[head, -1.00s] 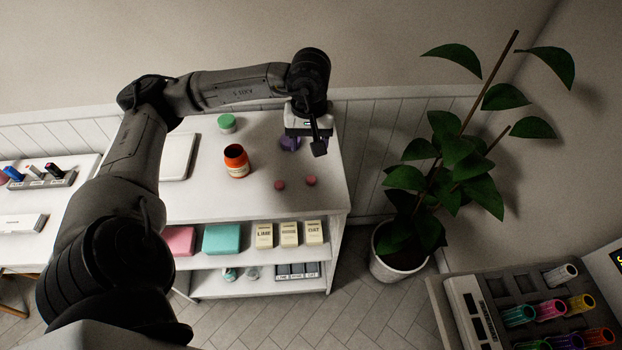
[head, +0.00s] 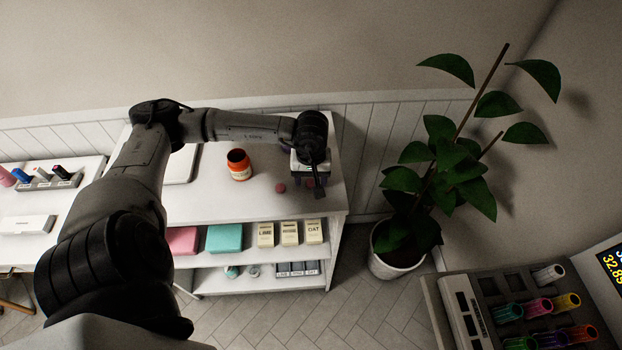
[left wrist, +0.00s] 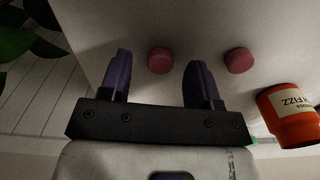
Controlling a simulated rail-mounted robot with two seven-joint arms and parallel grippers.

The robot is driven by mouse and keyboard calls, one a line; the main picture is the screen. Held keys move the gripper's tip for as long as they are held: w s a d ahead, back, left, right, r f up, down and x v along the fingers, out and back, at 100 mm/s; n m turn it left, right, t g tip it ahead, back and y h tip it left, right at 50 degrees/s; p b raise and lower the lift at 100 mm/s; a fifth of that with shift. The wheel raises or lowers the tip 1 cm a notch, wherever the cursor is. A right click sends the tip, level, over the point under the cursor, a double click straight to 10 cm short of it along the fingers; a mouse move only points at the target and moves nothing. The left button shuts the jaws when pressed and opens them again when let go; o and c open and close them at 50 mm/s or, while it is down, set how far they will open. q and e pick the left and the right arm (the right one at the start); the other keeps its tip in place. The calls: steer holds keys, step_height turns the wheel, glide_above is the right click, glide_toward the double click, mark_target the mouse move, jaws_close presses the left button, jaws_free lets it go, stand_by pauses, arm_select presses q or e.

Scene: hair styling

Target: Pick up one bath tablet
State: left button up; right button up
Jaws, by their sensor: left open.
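Two small pink bath tablets lie on the white shelf top. One tablet (head: 281,187) is left of my left gripper in the head view; it is right of both fingers in the left wrist view (left wrist: 239,60). The other tablet (head: 309,184) is partly hidden by my wrist in the head view. In the left wrist view that tablet (left wrist: 160,60) appears in the gap between the fingertips. My left gripper (left wrist: 160,62) is open, its purple fingers apart and empty. I cannot tell its exact height above the shelf. My right gripper is not in view.
An open orange jar (head: 239,165) stands left of the tablets. The shelf unit (head: 230,201) holds boxes below its top. A potted plant (head: 400,250) stands to the right. A tray of coloured rollers (head: 530,305) is at lower right.

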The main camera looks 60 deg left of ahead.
arm_select(q)
steer(key=shift+f, duration=0.4)
steer(key=c, duration=1.1)
steer(key=shift+o, duration=0.2)
